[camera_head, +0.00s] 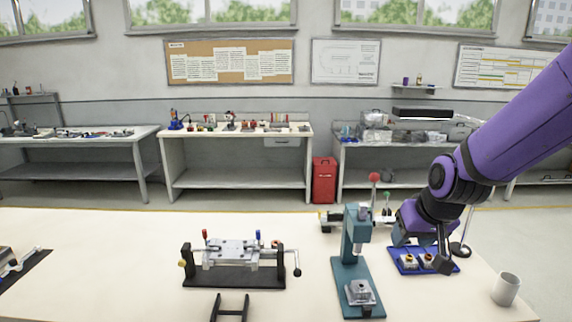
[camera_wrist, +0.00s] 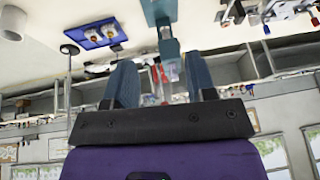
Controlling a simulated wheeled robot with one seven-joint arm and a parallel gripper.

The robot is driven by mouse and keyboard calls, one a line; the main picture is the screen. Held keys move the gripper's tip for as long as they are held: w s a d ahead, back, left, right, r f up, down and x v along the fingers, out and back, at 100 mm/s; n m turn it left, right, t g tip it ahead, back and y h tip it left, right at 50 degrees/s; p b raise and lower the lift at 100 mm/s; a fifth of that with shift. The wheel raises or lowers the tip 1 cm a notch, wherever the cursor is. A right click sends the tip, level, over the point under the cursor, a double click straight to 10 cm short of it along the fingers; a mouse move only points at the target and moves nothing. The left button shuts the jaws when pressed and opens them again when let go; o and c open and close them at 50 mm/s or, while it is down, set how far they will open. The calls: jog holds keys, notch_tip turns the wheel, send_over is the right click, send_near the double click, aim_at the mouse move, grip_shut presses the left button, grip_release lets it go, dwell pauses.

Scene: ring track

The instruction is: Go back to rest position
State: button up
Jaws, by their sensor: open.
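My purple arm reaches in from the upper right of the head view. My gripper (camera_head: 424,246) is at its lower end, over or just behind a blue tray (camera_head: 404,268) that it partly overlaps. The exact gap to the tray cannot be told. In the wrist view, which looks upside down, my gripper (camera_wrist: 161,76) has its two fingers wide apart with nothing held between them. The blue tray, holding small light parts, also shows in the wrist view (camera_wrist: 103,42), off to the upper left and clear of the fingers.
A teal press (camera_head: 352,245) stands left of my gripper. A clamp fixture (camera_head: 232,252) with a crank sits on a dark base further left. A slender stand (camera_head: 466,232) rises close beside my gripper.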

jog(key=s+d+r, duration=0.2)
jog(key=s+r, duration=0.5)
jog(key=s, duration=0.2)
jog(key=s+d+r+h, duration=0.1)
jog(key=s+d+r, duration=0.1)
jog(key=s+r, duration=0.5)
jog(key=s, duration=0.3)
jog(key=shift+s+d+r, duration=0.3)
jog(key=shift+d, duration=0.05)
